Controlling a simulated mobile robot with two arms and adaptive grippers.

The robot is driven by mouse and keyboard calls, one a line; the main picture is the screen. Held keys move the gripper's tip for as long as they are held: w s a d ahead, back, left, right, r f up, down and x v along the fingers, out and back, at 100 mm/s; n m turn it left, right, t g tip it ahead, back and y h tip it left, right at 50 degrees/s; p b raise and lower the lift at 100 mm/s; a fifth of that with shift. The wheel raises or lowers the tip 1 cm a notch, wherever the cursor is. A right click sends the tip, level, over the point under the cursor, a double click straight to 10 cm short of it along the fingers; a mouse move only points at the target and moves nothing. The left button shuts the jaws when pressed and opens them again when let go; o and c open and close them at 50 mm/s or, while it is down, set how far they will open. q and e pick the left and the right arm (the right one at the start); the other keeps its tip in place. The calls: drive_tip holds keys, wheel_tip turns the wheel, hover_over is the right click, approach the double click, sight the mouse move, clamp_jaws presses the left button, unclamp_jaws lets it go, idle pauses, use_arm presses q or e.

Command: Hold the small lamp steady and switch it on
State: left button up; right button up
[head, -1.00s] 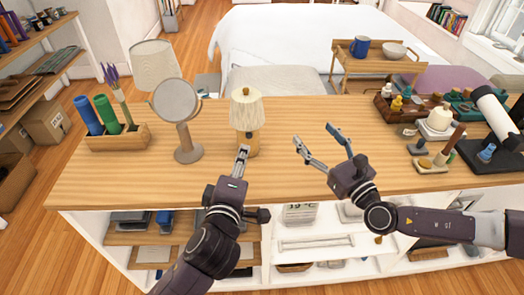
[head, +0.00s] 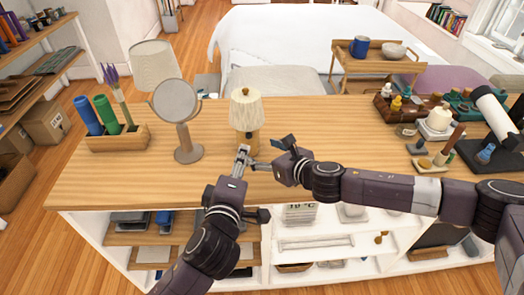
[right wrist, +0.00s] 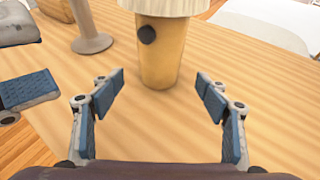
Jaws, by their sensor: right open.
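The small lamp (head: 246,112) stands upright on the wooden counter, with a cream pleated shade and a yellowish wooden base. In the right wrist view its base (right wrist: 163,62) carries a dark round knob (right wrist: 147,35) facing the camera. My right gripper (head: 268,152) is open and empty. In its wrist view the fingers (right wrist: 160,84) point at the base from either side, short of it and not touching. My left gripper (head: 242,152) is just in front of the lamp base. Its finger spread is unclear, and I cannot tell whether it touches the lamp.
A round mirror (head: 176,101) on a stand is left of the lamp, with a larger lamp (head: 155,62) behind. A wooden holder (head: 118,139) with coloured tubes stands further left. Dishes and bottles crowd the counter's right end. The counter (head: 340,135) right of the lamp is clear.

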drive_tip(key=shift+x, duration=3.9)
drive_tip(key=c, duration=1.4)
use_arm(q)
drive_tip(key=shift+c, duration=0.4)
use_arm(e)
drive_tip(key=shift+c, duration=0.8)
use_arm(q)
clamp_jaws()
